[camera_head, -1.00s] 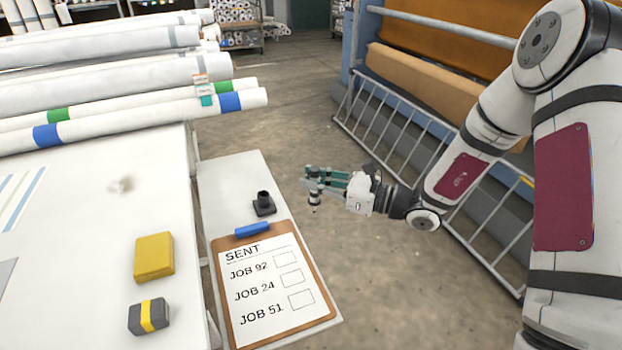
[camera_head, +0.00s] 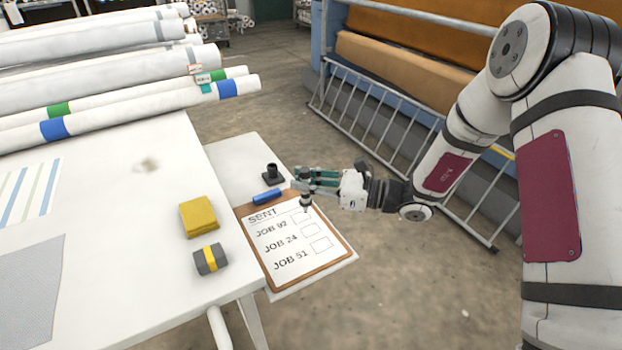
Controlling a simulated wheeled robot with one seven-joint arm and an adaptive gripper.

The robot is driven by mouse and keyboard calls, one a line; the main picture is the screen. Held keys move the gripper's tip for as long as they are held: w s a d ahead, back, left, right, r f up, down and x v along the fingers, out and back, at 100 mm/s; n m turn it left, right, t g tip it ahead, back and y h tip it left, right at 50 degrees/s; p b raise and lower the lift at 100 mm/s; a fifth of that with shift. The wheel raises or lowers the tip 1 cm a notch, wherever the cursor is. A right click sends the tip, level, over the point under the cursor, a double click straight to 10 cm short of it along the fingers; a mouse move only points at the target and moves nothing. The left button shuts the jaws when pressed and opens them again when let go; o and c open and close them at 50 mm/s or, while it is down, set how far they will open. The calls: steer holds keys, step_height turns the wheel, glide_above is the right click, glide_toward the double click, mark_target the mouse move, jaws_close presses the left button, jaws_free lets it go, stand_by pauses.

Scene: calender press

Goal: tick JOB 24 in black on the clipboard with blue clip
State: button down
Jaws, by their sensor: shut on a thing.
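The clipboard (camera_head: 339,263) with the blue clip (camera_head: 268,196) lies on a small white side table. Its sheet is headed SENT and lists JOB 92, JOB 24 (camera_head: 280,244) and JOB 51, each with a box at its right. The JOB 24 box (camera_head: 311,230) looks empty. My gripper (camera_head: 304,180) is shut on a dark-tipped marker (camera_head: 306,202), held roughly upright with its tip down. In the picture the marker is over the sheet's upper right, near the JOB 92 box. I cannot tell whether the tip touches the paper.
A black holder (camera_head: 272,174) stands just behind the clipboard. A yellow block (camera_head: 199,217) and a grey block with a yellow band (camera_head: 205,260) lie on the large white table (camera_head: 130,290). White rolls (camera_head: 110,112) lie at its back. A metal rail (camera_head: 380,125) stands behind my arm.

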mark_target(311, 203)
steer(key=shift+f+b, duration=2.1)
steer(key=shift+f, duration=0.8)
steer(key=c, duration=2.3)
jaws_free()
jaws_close()
steer(key=shift+f, duration=0.6)
steer(key=shift+d, duration=0.25)
steer(key=shift+s+d, duration=0.1)
steer(key=shift+d, duration=0.25)
